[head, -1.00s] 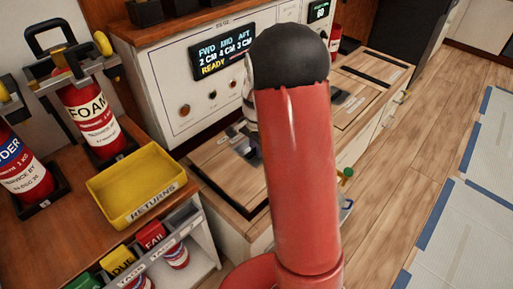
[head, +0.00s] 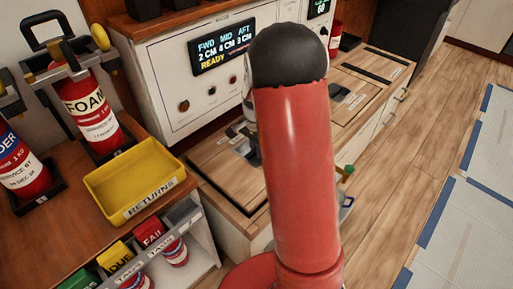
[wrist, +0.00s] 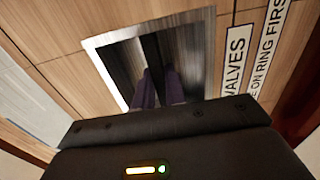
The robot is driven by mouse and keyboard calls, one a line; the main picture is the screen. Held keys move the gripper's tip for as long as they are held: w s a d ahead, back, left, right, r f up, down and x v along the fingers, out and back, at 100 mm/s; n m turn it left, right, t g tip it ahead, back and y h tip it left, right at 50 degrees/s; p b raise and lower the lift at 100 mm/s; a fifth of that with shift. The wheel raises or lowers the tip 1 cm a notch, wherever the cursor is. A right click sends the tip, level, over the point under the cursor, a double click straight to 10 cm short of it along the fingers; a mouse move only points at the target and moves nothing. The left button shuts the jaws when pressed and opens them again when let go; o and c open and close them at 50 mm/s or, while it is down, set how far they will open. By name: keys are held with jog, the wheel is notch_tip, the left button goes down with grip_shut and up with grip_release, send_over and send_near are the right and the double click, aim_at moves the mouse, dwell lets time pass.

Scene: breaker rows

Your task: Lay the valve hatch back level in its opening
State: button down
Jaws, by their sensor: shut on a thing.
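The valve hatch (wrist: 70,65) is a pale wood panel with a bright metal recess plate (wrist: 203,50) and a printed VALVES label (wrist: 235,58) in the wrist view. My gripper (wrist: 160,85) has its purple-grey fingers down in that recess, beside a dark upright strip. It is shut on the hatch's ring, which is mostly hidden by the fingers and shadow. In the head view the hatch (head: 212,163) shows in the low counter, partly behind my red arm. It looks about level there, but I cannot tell whether it is fully seated.
A yellow RETURNS tray (head: 135,180) stands on the brown bench at left, near the FOAM extinguisher (head: 92,110). A white panel with a display (head: 222,50) rises behind the counter. Another hatch (head: 350,100) lies farther along. Wooden floor (head: 410,150) is clear at right.

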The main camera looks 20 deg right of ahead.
jog(key=shift+f+b, duration=0.9)
jog(key=shift+f, duration=0.45)
jog(key=c, duration=1.4)
grip_release()
jog(key=shift+o, duration=0.2)
jog(key=shift+f, duration=0.1)
jog(key=shift+r+p, duration=0.45)
jog(key=shift+r, duration=3.55)
